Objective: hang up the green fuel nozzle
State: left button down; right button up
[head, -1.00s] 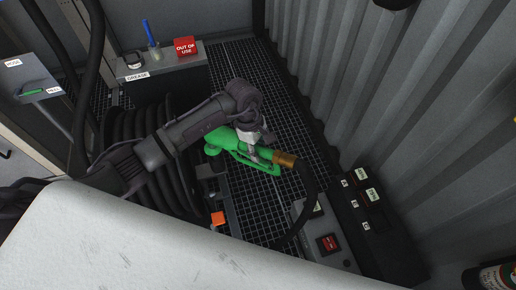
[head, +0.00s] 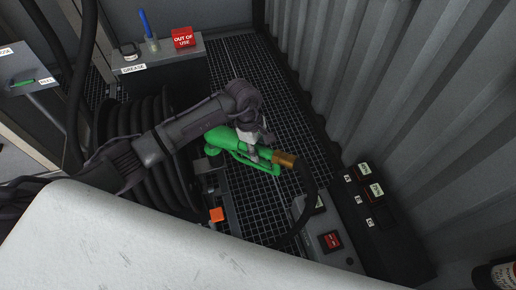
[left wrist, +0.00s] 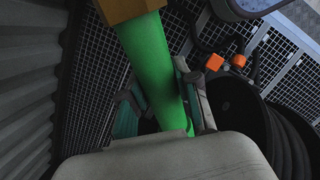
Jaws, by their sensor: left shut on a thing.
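The green fuel nozzle (head: 221,138) is held in my left gripper (head: 252,150) above the dark floor grating, beside a coiled black hose. Its brass-coloured collar (head: 284,159) points right, and a black hose (head: 309,195) curves down from it. In the left wrist view the green nozzle body (left wrist: 150,62) runs between the two fingers of my left gripper (left wrist: 163,105), with the collar (left wrist: 127,8) at the top. A grey bracket (head: 211,183) stands just below and left of the nozzle; I cannot tell whether they touch. My right gripper is not in view.
The coiled hose (head: 150,120) stands at left. A ledge (head: 133,68) holds a red "OUT OF USE" block (head: 183,38) and a cup with a blue stick. A dark control box (head: 380,225) sits right, beside the corrugated wall (head: 400,90). An orange block (head: 217,215) is near the bracket.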

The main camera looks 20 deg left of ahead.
pick_arm(q)
jog(key=shift+r, duration=0.1)
jog(key=c, duration=0.7)
grip_release()
jog(key=shift+c, duration=0.2)
notch_tip(320, 180, up, 12)
jog(key=a, duration=0.2)
jog(key=shift+w+a, duration=0.15)
jog(key=shift+w, duration=0.1)
